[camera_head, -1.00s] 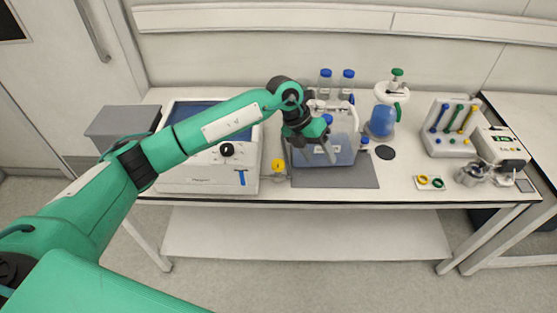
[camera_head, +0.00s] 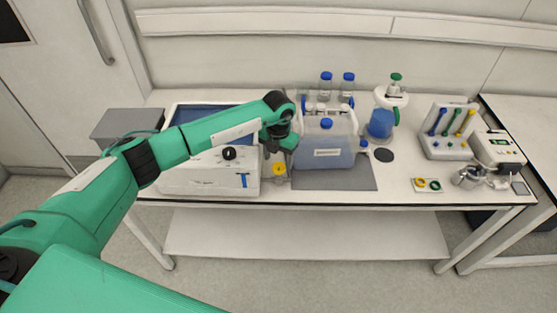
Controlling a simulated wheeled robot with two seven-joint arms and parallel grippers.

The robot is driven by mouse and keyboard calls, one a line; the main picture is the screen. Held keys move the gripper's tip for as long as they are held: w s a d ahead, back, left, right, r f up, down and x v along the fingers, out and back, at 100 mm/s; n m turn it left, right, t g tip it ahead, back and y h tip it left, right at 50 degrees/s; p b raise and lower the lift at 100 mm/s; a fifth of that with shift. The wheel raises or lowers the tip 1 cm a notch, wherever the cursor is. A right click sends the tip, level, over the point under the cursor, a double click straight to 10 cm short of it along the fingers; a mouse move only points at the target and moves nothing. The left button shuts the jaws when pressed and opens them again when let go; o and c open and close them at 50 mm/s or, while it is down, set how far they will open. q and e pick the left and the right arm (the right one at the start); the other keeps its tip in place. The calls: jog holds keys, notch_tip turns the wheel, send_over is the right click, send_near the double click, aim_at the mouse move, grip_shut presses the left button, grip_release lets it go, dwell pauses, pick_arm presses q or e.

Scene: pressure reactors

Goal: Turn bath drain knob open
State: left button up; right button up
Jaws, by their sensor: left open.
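The bath is a white box (camera_head: 205,180) with a blue interior at the left of the bench. Its front carries a black knob (camera_head: 229,153) and a blue T-shaped handle (camera_head: 243,180). A yellow knob (camera_head: 279,168) sits low beside the bath's right side; which of these is the drain knob is not labelled legibly. My left gripper (camera_head: 279,153) is open, pointing down just above and behind the yellow knob. Contact between them cannot be made out. My right gripper is not in view.
A clear container with bluish liquid (camera_head: 326,152) stands on a grey mat (camera_head: 345,180) right of my gripper. Blue-capped bottles (camera_head: 326,85) stand behind it. A blue flask (camera_head: 381,123) and a rack with coloured handles (camera_head: 445,146) are farther right. The bench's front strip is narrow.

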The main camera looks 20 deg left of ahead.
aim_at(279, 166)
pick_arm(q)
jog(key=shift+f, duration=1.6)
jog(key=c, duration=1)
jog(key=shift+o, duration=0.2)
